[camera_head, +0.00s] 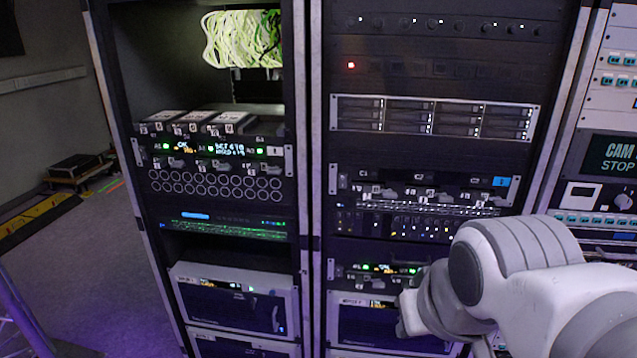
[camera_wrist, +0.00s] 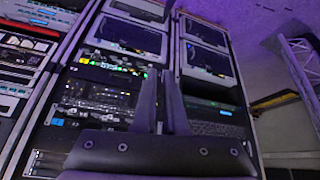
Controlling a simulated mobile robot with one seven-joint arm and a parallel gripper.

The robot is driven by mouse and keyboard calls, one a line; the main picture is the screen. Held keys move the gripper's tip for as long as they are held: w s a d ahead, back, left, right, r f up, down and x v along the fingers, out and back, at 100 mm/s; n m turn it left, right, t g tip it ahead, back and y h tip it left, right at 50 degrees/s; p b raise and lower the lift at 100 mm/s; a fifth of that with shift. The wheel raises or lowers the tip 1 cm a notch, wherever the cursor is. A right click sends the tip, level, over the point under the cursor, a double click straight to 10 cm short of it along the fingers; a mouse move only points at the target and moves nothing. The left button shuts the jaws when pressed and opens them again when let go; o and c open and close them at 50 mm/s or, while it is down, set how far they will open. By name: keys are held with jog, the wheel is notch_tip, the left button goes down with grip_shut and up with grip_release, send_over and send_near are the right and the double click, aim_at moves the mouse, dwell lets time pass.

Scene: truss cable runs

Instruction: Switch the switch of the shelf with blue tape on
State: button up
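The shelf with blue tape (camera_head: 440,183) is a dark panel labelled C1, C2 and C3 in the middle of the right rack in the head view. The square of blue tape (camera_head: 502,182) is at its right end. Small grey switches (camera_head: 388,193) sit along its face; their settings are too small to read. My gripper (camera_wrist: 159,74) shows in the wrist view, its two dark fingers close together with nothing seen between them. They point over the rack face, apart from the shelf as far as I can tell. In the head view my arm hides the fingers, low at the right rack.
A similar shelf with lit displays (camera_head: 210,150) is in the left rack. A white-framed server unit (camera_head: 435,116) is above the taped shelf, and a lit panel (camera_head: 375,270) is below it. Floor at left is mostly open.

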jog(key=w+d+n+t, duration=0.1)
jog(key=w, duration=0.2)
jog(key=w+d+r+n+t+h, duration=0.1)
jog(key=w+d, duration=0.1)
jog(key=w, duration=0.2)
jog(key=w+d+r+h+b, duration=0.1)
jog(key=w+d, duration=0.1)
jog(key=w, duration=0.1)
jog(key=shift+w+n+t, duration=0.2)
jog(key=shift+n+t, duration=0.2)
grip_shut()
jog(key=w+d+n+t+y+b, duration=0.25)
jog(key=w+n+t, duration=0.35)
jog(key=w+n, duration=0.9)
jog(key=w+a+f+n+y+b, duration=0.2)
jog(key=w+f+n+y, duration=0.3)
jog(key=y, duration=0.3)
jog(key=shift+w+a+f+y+b, duration=0.15)
jog(key=shift+w+a+y+b, duration=0.2)
jog(key=shift+w+a, duration=0.5)
jog(key=shift+s, duration=0.1)
jog(key=shift+a, duration=0.1)
